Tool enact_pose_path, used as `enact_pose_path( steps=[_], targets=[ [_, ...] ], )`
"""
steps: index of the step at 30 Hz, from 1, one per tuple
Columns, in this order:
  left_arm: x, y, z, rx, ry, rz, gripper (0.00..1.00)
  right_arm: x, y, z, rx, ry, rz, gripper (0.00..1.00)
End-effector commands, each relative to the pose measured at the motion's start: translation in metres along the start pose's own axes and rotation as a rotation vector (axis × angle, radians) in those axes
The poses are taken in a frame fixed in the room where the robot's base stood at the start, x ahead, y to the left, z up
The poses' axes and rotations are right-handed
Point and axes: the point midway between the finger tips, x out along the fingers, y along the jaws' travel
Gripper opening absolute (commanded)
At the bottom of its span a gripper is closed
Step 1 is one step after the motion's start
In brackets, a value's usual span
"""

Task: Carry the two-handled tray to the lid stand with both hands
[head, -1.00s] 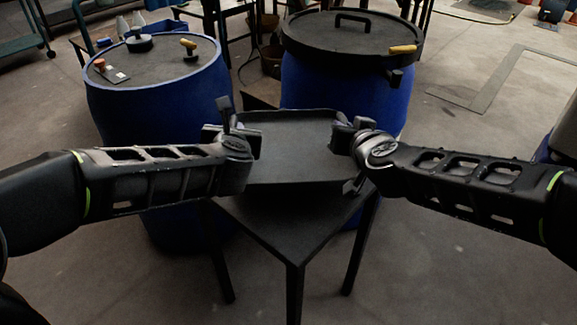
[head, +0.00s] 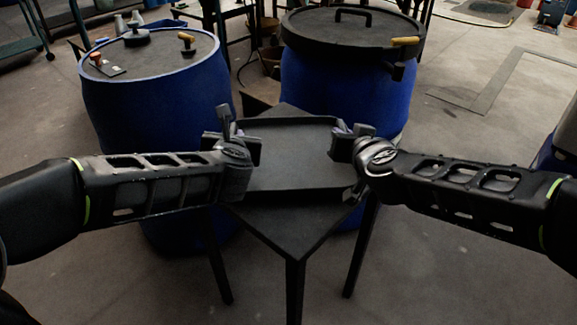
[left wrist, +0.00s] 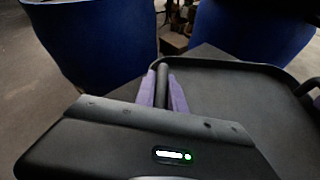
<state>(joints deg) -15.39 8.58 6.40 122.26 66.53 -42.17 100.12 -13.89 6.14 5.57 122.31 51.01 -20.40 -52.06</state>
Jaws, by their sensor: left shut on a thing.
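The black two-handled tray (head: 290,178) is level between my grippers in the head view, over the dark stand. It shows at the right in the left wrist view (left wrist: 225,85). My left gripper (head: 250,148) is shut on the tray's left handle; its purple fingers (left wrist: 165,92) sit either side of the dark handle bar in the left wrist view. My right gripper (head: 345,142) is at the tray's right handle and looks closed on it. The dark lid stand (head: 290,225) has a diamond-turned top on thin legs. Whether the tray touches it, I cannot tell.
A blue vat (head: 160,120) with a grey lid and small fittings stands behind left. Another blue vat (head: 335,92) with a black handled lid (head: 350,38) stands behind the stand. Open concrete floor (head: 460,270) lies at the front right.

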Motion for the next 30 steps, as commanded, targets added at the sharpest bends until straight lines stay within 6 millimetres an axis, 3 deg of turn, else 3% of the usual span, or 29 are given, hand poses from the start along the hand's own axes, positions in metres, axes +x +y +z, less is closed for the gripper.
enact_pose_path(
  steps=[1,2,9,20,25,30],
  targets=[
    [0.003,-0.002,-0.007,0.000,-0.001,0.000,0.00,0.003,0.002,0.007,0.000,0.002,0.000,0.00],
    [0.001,-0.001,-0.003,0.000,-0.001,0.000,0.17,0.001,0.001,0.003,0.000,0.001,0.000,0.17],
    [0.001,-0.001,-0.002,0.000,0.000,0.000,0.36,0.001,0.001,0.002,0.000,0.000,0.000,0.36],
    [-0.004,-0.001,-0.001,-0.001,-0.002,-0.001,0.36,0.001,0.001,0.002,0.000,0.000,0.000,0.36],
    [-0.024,-0.001,-0.001,0.000,-0.003,-0.001,0.36,0.001,0.000,0.002,0.000,0.000,0.000,0.36],
    [-0.057,0.000,-0.001,-0.001,-0.004,-0.001,0.36,0.001,0.001,0.002,0.000,0.000,0.000,0.36]
  ],
)
